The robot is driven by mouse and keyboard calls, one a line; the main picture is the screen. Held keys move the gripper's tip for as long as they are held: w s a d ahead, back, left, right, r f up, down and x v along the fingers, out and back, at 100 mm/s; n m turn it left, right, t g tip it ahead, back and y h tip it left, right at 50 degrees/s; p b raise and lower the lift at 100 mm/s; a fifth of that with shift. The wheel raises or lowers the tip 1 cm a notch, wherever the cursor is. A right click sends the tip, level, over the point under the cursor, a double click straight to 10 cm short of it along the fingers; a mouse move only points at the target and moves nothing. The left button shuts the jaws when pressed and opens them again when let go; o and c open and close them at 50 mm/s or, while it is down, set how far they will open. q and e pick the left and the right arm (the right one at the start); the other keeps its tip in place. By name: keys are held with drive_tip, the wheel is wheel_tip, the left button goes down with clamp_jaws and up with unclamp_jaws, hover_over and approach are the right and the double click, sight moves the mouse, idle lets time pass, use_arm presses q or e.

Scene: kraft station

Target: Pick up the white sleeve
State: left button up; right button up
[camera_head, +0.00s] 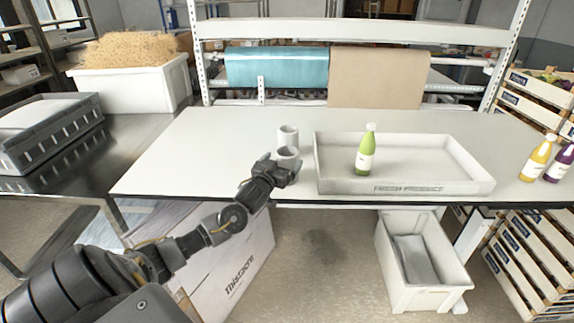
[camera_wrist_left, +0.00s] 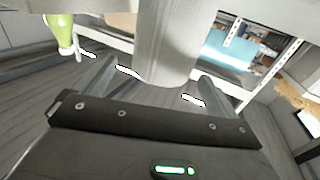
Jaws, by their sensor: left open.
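Two pale, hollow, cylinder-shaped sleeves stand near the front left of the white table, one behind the other. The nearer white sleeve (camera_head: 288,154) is right at my left gripper (camera_head: 282,168), which partly hides its lower part. The farther sleeve (camera_head: 288,134) stands just behind it. In the left wrist view a large ribbed white sleeve (camera_wrist_left: 168,45) fills the space ahead, between the two fingers of my left gripper (camera_wrist_left: 157,88). The fingers are spread apart and I cannot tell whether either touches it. My right gripper is not in view.
A white tray (camera_head: 405,187) sits to the right, with a green bottle (camera_head: 365,155) standing in it. The green bottle also shows in the left wrist view (camera_wrist_left: 62,32). Yellow (camera_head: 538,158) and purple (camera_head: 560,163) bottles stand at the right. The table left of the sleeves is clear.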

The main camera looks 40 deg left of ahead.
sight(291, 150)
use_arm(q)
drive_tip(key=shift+w+r, duration=0.1)
drive_tip(key=p+x, duration=0.2)
drive_tip(key=x, duration=0.2)
drive_tip(key=shift+a, duration=0.25)
drive_tip(key=shift+w+a+f, duration=0.1)
drive_tip(key=shift+w+f, duration=0.2)
drive_tip(key=shift+w, duration=0.1)
drive_tip(key=c, duration=0.7)
